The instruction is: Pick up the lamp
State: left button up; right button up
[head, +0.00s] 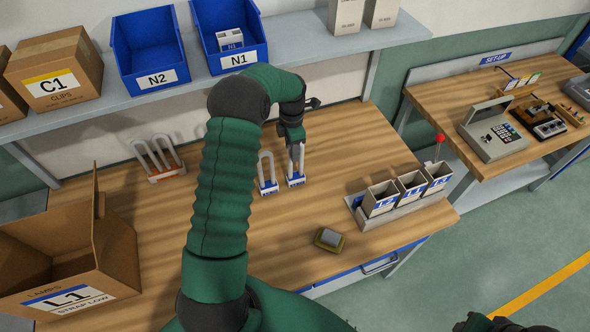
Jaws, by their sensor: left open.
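Two clear U-shaped lamps with blue-and-white bases stand upright near the middle of the wooden table, the left one (267,178) and the right one (296,180). My left gripper (297,147) reaches down over the right lamp and is open. Its fingers are at the top of that lamp's tube and partly hide it. I cannot tell whether they touch the glass. More U-shaped lamps with orange-marked bases (165,172) stand at the back left of the table.
An open cardboard box L1 (115,285) stands at front left. A rack of labelled bins (411,187) is at the right table edge, with a small yellow-grey block (329,239) nearer. A shelf (345,43) with blue bins (150,50) overhangs the back.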

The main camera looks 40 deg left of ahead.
pick_arm(q)
jog(key=shift+d+f, duration=0.1)
jog(key=shift+f, duration=0.5)
jog(key=shift+w+f, duration=0.25)
jog(key=shift+f, duration=0.15)
jog(key=shift+s, duration=0.1)
grip_shut()
jog(key=shift+r, duration=0.1)
dwell(0.4)
